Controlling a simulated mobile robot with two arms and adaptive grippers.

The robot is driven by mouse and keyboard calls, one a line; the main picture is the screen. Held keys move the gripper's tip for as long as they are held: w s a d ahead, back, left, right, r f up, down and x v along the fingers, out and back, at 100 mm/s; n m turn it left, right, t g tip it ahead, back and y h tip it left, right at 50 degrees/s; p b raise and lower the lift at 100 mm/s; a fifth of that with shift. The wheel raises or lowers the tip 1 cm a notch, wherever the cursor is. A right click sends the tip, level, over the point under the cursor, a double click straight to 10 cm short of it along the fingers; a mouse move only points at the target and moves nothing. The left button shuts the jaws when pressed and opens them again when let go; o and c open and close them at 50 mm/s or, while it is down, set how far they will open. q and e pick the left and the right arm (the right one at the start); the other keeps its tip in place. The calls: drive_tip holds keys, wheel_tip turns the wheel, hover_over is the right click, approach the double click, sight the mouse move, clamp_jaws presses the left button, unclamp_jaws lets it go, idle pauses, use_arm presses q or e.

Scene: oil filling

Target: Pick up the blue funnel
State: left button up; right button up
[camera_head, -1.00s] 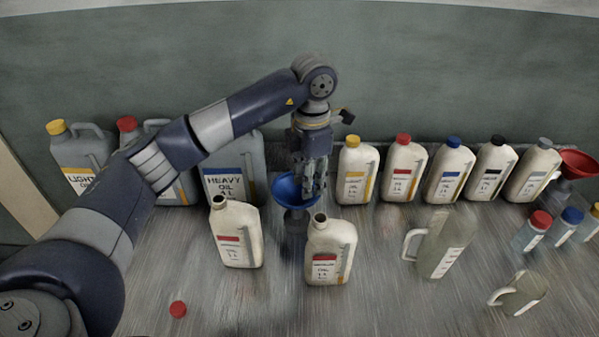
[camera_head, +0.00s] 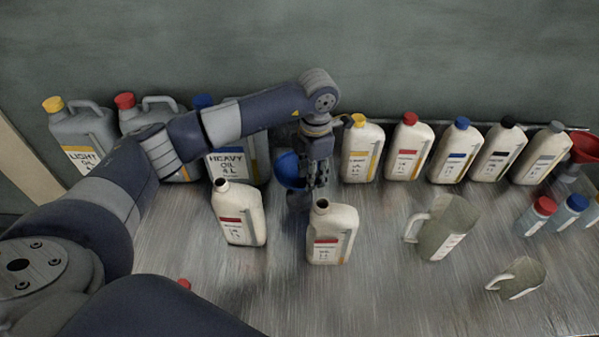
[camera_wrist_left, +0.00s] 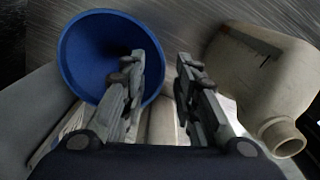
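The blue funnel (camera_head: 287,170) is at the back middle of the table, on a dark grey support (camera_head: 297,200), behind two open oil bottles. In the head view my left gripper (camera_head: 317,192) points down at its right side and hides part of it. In the left wrist view the funnel (camera_wrist_left: 85,55) is a wide round bowl. My left gripper (camera_wrist_left: 160,65) is open there, one finger over the bowl and the other to the right, outside the rim. The rim lies between the fingers; I cannot tell whether either touches it. My right gripper is not in view.
Open cream bottles (camera_head: 238,215) and (camera_head: 333,235) stand just in front of the funnel. Capped bottles (camera_head: 405,150) line the back right; grey canisters (camera_head: 80,140) stand at the back left. Two jugs (camera_head: 440,230) and (camera_head: 518,280) and a red funnel (camera_head: 585,148) are at right.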

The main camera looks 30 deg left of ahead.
use_arm(q)
drive_tip(key=shift+f, duration=1.25)
clamp_jaws()
drive_tip(key=shift+r, duration=0.1)
